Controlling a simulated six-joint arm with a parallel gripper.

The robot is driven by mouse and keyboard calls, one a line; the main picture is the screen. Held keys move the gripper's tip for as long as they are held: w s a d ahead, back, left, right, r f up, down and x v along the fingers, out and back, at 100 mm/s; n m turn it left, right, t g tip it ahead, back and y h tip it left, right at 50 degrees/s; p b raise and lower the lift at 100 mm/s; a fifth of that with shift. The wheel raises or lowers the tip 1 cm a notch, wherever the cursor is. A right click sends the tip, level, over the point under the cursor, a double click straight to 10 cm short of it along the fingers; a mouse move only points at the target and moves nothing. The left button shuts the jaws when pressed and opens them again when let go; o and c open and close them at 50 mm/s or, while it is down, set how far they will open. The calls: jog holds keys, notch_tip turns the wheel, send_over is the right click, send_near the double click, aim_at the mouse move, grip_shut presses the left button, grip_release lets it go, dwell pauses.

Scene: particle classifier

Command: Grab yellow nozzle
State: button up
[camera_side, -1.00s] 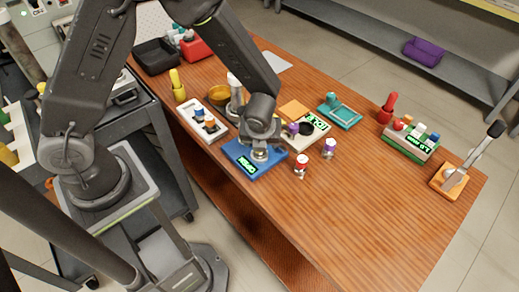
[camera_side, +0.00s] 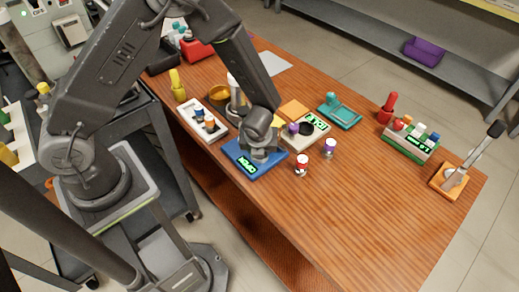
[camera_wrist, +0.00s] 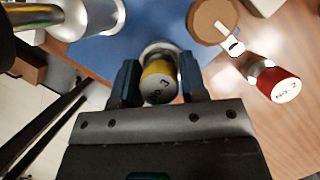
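A round yellow-rimmed piece with a grey top marked "NO.3" (camera_wrist: 158,83) sits between the fingers of my gripper (camera_wrist: 158,88) in the wrist view. One finger is on each side, with what look like narrow gaps; firm contact does not show. In the side view my gripper (camera_side: 261,155) is low over the blue device (camera_side: 240,163), and the piece is hidden there. A tall yellow item (camera_side: 178,88) stands at the table's left edge. I cannot tell which of these is the yellow nozzle.
A red-capped vial (camera_side: 301,164) and a purple-capped vial (camera_side: 329,149) stand right of the blue device. A white rack (camera_side: 203,122) is on its left, and a beige device (camera_side: 309,132) is behind it. The front right of the table (camera_side: 360,220) is clear.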

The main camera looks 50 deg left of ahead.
jog(key=c, duration=0.6)
